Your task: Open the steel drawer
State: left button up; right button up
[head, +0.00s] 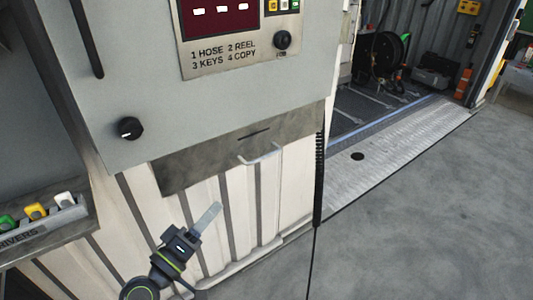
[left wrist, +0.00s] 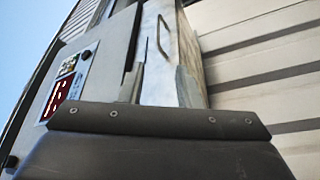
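The steel drawer (head: 205,162) has a dull grey front under the grey cabinet and looks shut. Its pale bar handle (head: 262,154) sticks out at the right part of the front, below a dark slot. In the left wrist view, the drawer front (left wrist: 156,72) is beyond the fingers, with the handle (left wrist: 162,36) above them. My left gripper (head: 207,217) is below and left of the handle, apart from it, pointing up and right. In the left wrist view, its two fingers (left wrist: 160,86) stand apart with nothing between them. My right gripper is not in view.
The grey cabinet (head: 150,90) carries a red display (head: 222,18) and knobs. A tray marked "DRIVERS" (head: 45,232) holds coloured items at left. White ribbed container wall (head: 200,225) lies below the drawer. Open grey floor (head: 430,210) spreads at right, beside a metal threshold (head: 385,150).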

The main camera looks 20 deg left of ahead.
aim_at(258, 160)
pick_arm(q)
jog(key=p+x, duration=0.6)
jog(key=x, duration=1.1)
jog(key=shift+d+r, duration=0.1)
jog(key=shift+w, duration=0.1)
grip_shut()
